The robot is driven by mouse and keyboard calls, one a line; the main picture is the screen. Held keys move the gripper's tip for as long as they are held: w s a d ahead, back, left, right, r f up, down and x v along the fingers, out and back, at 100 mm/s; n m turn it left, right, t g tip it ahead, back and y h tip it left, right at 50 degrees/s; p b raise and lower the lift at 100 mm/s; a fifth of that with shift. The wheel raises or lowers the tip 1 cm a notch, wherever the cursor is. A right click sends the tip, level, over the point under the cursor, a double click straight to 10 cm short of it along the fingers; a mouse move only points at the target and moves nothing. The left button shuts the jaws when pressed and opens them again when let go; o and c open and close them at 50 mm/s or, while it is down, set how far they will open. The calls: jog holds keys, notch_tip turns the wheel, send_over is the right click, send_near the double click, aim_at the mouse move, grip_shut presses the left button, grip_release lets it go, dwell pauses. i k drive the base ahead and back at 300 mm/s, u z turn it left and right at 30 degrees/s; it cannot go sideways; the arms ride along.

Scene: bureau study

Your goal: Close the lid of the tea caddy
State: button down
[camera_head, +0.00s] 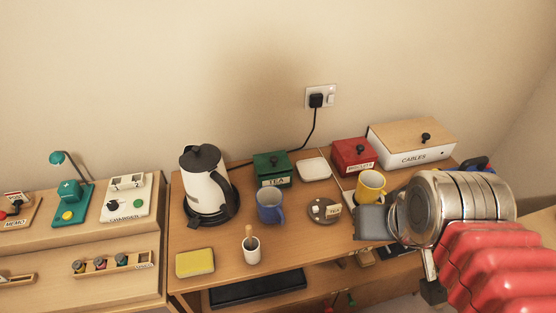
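The tea caddy (264,171) is a small green box with a white TEA label on its front. It stands upright on the wooden desk, right of the kettle. Its green lid (284,158) with a black knob shows on top; I cannot tell from here whether it sits fully down. My arm comes in from the lower right, well right of the caddy. A grey block at its left end, near the yellow mug, may be part of my gripper; no fingertips can be made out. Nothing of mine touches the caddy.
A white kettle (204,186) stands left of the caddy, a blue mug (269,207) in front, a white dish (315,169) and a red box (354,155) to its right. A yellow mug (371,186) is near my arm. A black cord runs behind the caddy to the socket.

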aim_at(266, 162)
jog(key=k, duration=1.6)
jog(key=u, duration=1.15)
jog(key=i, duration=1.65)
